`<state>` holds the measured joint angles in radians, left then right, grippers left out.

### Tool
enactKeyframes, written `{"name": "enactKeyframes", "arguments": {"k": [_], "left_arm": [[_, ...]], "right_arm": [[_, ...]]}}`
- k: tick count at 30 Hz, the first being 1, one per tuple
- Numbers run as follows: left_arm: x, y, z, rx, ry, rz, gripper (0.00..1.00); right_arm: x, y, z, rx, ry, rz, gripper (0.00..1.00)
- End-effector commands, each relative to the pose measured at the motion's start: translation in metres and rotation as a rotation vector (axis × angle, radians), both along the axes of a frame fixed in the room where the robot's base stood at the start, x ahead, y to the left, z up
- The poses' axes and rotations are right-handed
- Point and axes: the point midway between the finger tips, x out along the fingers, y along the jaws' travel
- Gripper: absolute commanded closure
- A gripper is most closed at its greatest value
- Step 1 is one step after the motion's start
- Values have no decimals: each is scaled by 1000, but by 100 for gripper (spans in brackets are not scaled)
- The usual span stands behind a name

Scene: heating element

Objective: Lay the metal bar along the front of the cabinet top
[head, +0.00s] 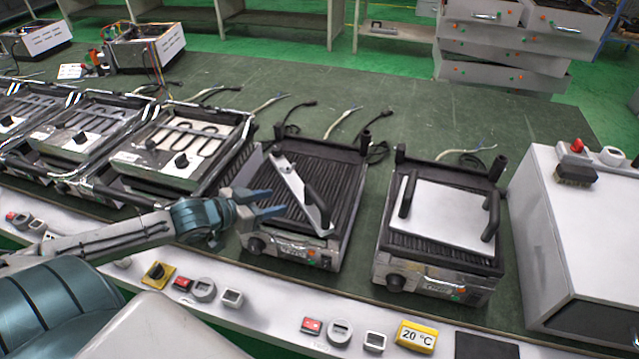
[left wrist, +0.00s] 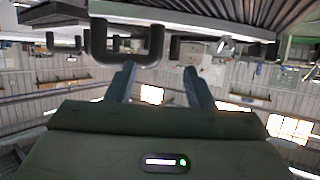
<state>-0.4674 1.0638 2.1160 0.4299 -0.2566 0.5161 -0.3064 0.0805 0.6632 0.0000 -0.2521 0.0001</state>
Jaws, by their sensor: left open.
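A long, narrow silver piece (head: 289,180) with a black handle (head: 318,205) lies slantwise on the ribbed grill (head: 340,180) in the middle; it is the nearest match I see to the metal bar. My left gripper (head: 284,202) is open and empty, its blue fingers pointing right, close to the silver piece. Whether they touch it cannot be told. In the left wrist view the fingers (left wrist: 160,85) are apart, with a black handle (left wrist: 127,45) beyond them. The white cabinet (head: 570,240) stands at the right. My right gripper is not in view.
A dark brush (head: 576,175), a red button (head: 577,147) and a white gauge (head: 612,156) are on the cabinet top. A second grill (head: 440,245) bears a silver plate (head: 447,212) with two black handles. Switches line the front ledge (head: 270,310). Open heating units (head: 180,145) stand left.

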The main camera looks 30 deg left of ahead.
Motion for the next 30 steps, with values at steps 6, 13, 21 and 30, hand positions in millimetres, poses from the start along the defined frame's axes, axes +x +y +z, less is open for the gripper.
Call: {"name": "enactKeyframes", "arguments": {"k": [6, 13, 21, 30], "left_arm": [[10, -1, -9, -1, 3, 3, 52], [30, -9, -15, -3, 0, 2, 52], [46, -16, -21, 0, 3, -1, 52], [55, -21, -28, -4, 5, 0, 52]], "right_arm": [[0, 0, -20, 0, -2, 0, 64], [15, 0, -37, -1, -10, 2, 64], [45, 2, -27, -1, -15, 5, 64], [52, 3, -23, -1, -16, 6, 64]]}}
